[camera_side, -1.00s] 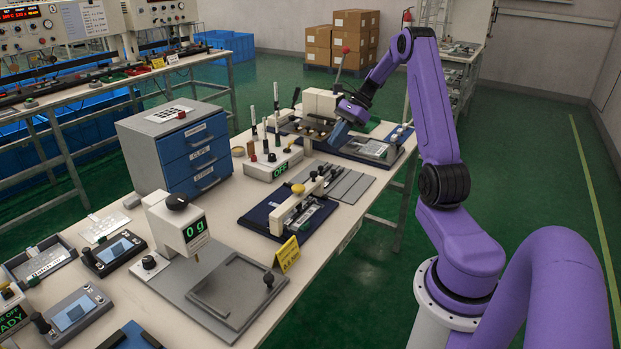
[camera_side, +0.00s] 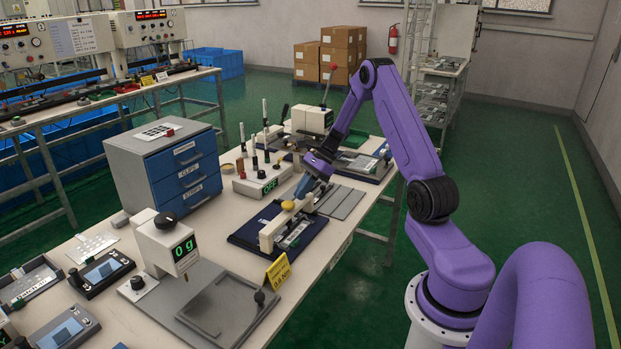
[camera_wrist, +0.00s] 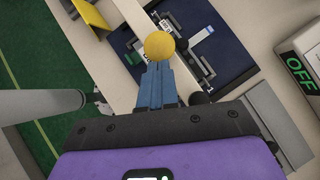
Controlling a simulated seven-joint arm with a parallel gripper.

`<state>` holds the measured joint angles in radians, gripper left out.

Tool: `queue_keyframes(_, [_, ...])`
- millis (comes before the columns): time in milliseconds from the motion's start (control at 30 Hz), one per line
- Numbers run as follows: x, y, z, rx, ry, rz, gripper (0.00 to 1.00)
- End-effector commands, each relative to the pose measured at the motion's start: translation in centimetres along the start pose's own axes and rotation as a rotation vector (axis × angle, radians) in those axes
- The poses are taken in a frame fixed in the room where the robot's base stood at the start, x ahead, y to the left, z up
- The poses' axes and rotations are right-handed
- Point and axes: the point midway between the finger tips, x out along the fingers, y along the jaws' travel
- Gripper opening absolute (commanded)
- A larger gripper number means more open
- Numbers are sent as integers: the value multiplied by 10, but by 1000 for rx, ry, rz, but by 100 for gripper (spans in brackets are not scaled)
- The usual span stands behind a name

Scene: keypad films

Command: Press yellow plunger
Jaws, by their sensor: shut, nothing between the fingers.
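The yellow plunger (camera_side: 288,206) is a round knob on a cream press bar (camera_side: 284,224) over a dark blue base (camera_side: 246,236). In the wrist view the yellow plunger (camera_wrist: 159,45) appears as a ball just past my fingertips. My gripper (camera_side: 299,193) is shut and empty, tilted down, with its blue fingertips close above and slightly right of the knob in the side view. In the wrist view my gripper (camera_wrist: 158,66) has its fingers together, their tips at the knob's lower edge. I cannot tell whether they touch it.
A white box with a green OFF display (camera_side: 262,183) and upright probes stands behind the press. A blue drawer cabinet (camera_side: 168,165) is at the left. Flat grey plates (camera_side: 343,202) lie to the right.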

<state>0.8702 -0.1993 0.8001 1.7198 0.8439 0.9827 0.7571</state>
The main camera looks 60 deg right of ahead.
Motion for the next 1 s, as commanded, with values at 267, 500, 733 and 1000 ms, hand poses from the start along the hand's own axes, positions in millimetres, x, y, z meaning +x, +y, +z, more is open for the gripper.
queue_keyframes(267, [14, 0, 0, 0, 0, -1, 0])
queue_keyframes(500, [14, 0, 0, -1, 0, -1, 0])
queue_keyframes(733, [29, 0, -7, 2, 0, 2, 0])
queue_keyframes(1000, [39, 3, -11, -4, 6, 13, 0])
